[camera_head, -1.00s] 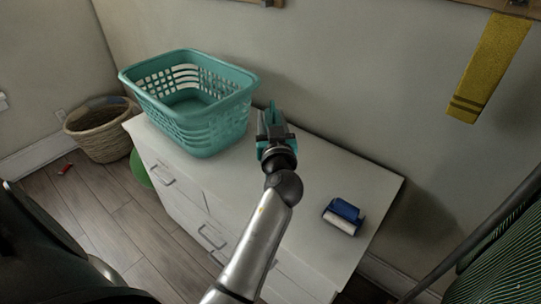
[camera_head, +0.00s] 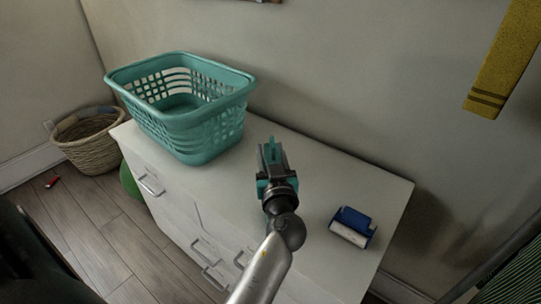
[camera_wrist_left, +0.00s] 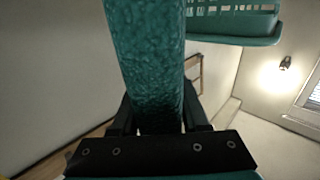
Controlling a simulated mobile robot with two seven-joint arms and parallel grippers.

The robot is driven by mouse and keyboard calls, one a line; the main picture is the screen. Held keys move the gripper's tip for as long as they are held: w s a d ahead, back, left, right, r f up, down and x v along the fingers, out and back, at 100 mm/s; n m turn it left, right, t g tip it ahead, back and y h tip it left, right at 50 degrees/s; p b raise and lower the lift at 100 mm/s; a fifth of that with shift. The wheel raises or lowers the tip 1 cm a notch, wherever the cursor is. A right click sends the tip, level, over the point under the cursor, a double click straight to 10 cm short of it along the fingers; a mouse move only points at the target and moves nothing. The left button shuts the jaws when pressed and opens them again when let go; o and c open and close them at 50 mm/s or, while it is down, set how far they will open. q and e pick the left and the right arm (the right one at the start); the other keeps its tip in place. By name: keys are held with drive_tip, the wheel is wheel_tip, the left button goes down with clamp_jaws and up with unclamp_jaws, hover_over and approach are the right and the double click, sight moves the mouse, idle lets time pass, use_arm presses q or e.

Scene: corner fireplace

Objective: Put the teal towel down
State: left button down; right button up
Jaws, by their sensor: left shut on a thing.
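My left gripper (camera_head: 271,158) is over the white dresser top, to the right of the teal basket. It is shut on the teal towel (camera_wrist_left: 146,60), a textured strip that runs up from between the fingers in the left wrist view. In the head view only small teal bits (camera_head: 272,148) of the towel show at the fingers; the gripper hides the rest. I cannot tell whether the towel touches the dresser. My right gripper is not in view.
The teal laundry basket (camera_head: 205,135) stands on the left of the white dresser (camera_head: 330,180). A blue and white roller-like object (camera_head: 352,227) lies near its right end. A wicker basket (camera_head: 90,145) stands on the floor. A yellow towel (camera_head: 503,60) hangs at right. Dresser top between is clear.

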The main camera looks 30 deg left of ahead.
use_arm(q)
drive_tip(key=shift+r, duration=0.15)
drive_tip(key=shift+s+d, duration=0.1)
drive_tip(key=shift+f, duration=0.2)
drive_tip(key=shift+c, duration=2)
unclamp_jaws()
